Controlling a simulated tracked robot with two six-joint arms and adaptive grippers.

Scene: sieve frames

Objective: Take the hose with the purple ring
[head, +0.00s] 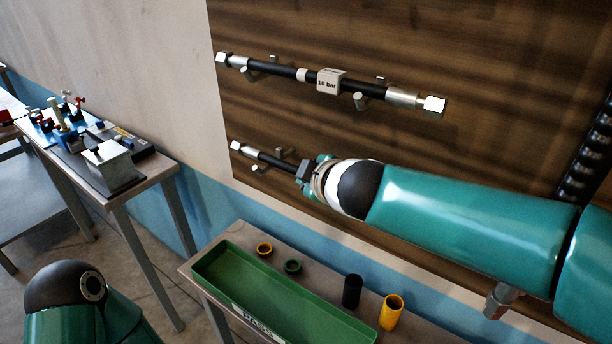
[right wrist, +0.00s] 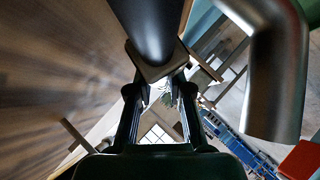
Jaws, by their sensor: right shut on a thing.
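A lower black hose (head: 275,160) with a silver end fitting lies across pegs on the brown wall board (head: 480,60). My right gripper (head: 304,172) is shut on this hose; my arm hides much of it. No purple ring shows. In the right wrist view the dark hose (right wrist: 155,25) runs from the top down to the fingers of my right gripper (right wrist: 160,88). An upper black hose (head: 280,70) with a white ring and a "10 bar" tag (head: 331,82) lies on pegs above. Part of my left arm shows at the lower left; its gripper is out of view.
A metal fitting (head: 498,301) shows below my right arm. Below stands a bench with a green tray (head: 215,258), two small rings, a black cylinder (head: 352,291) and a yellow cylinder (head: 391,312). A table (head: 150,172) at left holds blue tools and a metal box.

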